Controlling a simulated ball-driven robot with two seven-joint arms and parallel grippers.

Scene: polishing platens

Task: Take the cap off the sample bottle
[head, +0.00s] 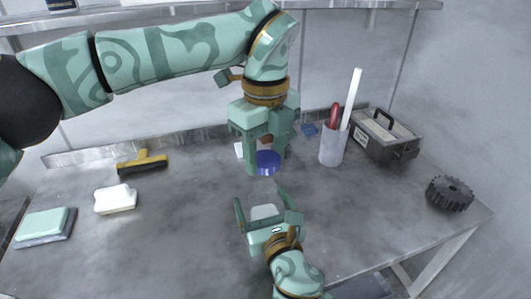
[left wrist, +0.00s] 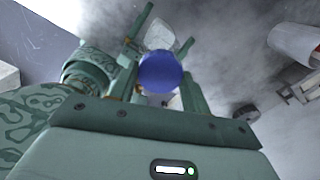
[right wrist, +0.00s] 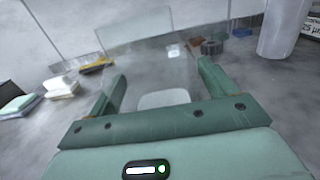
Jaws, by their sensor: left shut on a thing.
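The blue cap (head: 267,162) is between the fingertips of my left gripper (head: 262,160), which is shut on it above the table. It also shows as a round blue disc in the left wrist view (left wrist: 160,72). The clear sample bottle (right wrist: 160,70) stands between the fingers of my right gripper (right wrist: 160,88), with a whitish patch low on it. In the head view the bottle (head: 263,211) is faint, below and apart from the cap. No cap shows on the bottle in the right wrist view.
A cup with a red-handled tool and white stick (head: 332,148) and a grey toolbox (head: 385,135) stand back right. A black gear (head: 450,193) is far right. A yellow squeegee (head: 142,163), white block (head: 115,199) and green sponge (head: 45,225) lie left. The table's middle left is clear.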

